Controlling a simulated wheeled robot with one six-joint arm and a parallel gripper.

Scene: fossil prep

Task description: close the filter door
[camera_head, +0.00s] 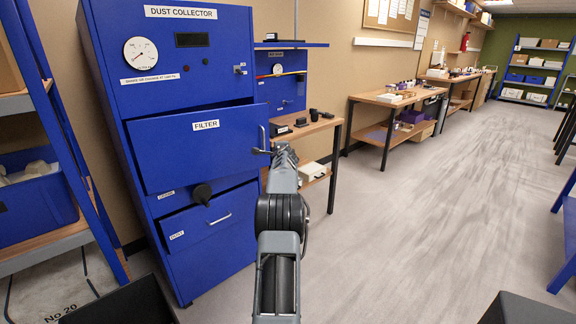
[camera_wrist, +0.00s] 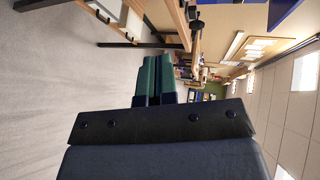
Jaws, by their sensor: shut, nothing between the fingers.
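The filter door (camera_head: 190,160) is a blue panel labelled FILTER on the front of the blue dust collector (camera_head: 172,65). It stands ajar, its right edge out from the cabinet and a dark gap along its top. Its bar handle (camera_head: 264,139) is near the right edge. My gripper (camera_head: 285,152) is just right of the handle; whether it touches is unclear, as my wrist hides part of it. In the wrist view my gripper (camera_wrist: 158,62) has its two green fingers together with nothing between them, pointing down the room. The door does not show there.
Below the door are a black knob (camera_head: 202,193) and a dust drawer (camera_head: 208,220), pulled out somewhat. A wooden bench (camera_head: 318,128) stands close behind my gripper. A shelf rack (camera_head: 60,120) is at left. The floor (camera_head: 420,210) at right is open.

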